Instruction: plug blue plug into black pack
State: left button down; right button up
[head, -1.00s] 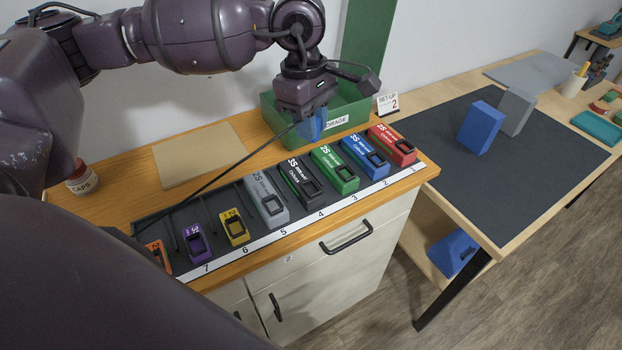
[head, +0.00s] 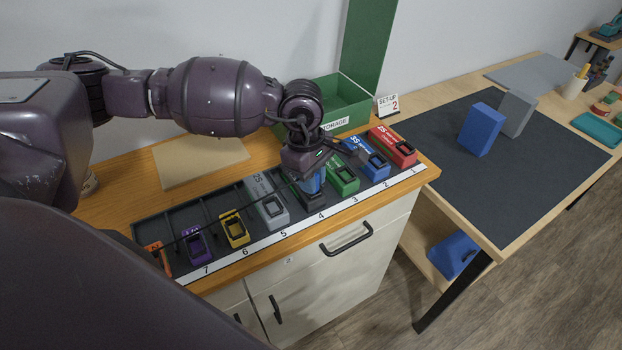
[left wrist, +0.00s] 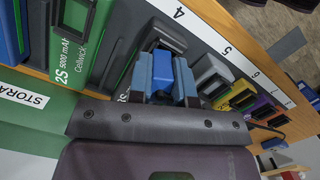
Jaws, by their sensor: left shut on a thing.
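The black pack (head: 315,201) lies in the rack beside number 4, mostly hidden under my left gripper in the head view. Its dark end also shows in the left wrist view (left wrist: 160,36). My left gripper (head: 312,183) points down over this pack. It is shut on the blue plug (left wrist: 183,76), which sits between the fingertips at the pack's socket end. I cannot tell whether the plug is above the socket or in it. A thin dark cable (head: 215,222) trails left across the rack. My right gripper is not in view.
The green pack (head: 341,176) and grey pack (head: 266,202) flank the black one closely. Blue (head: 368,160), red (head: 395,148), yellow (head: 234,230) and purple (head: 195,244) packs share the rack. The green storage bin (head: 352,102) stands behind.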

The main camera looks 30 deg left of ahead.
pick_arm(q)
jog(key=shift+s+f, duration=0.15)
jog(key=shift+f, duration=0.2)
jog(key=c, duration=1.1)
grip_release()
jog(key=shift+o, duration=0.2)
jog(key=r, duration=0.4)
jog(key=a+r, duration=0.1)
jog(key=r, duration=0.7)
jog(key=shift+w+a, duration=0.25)
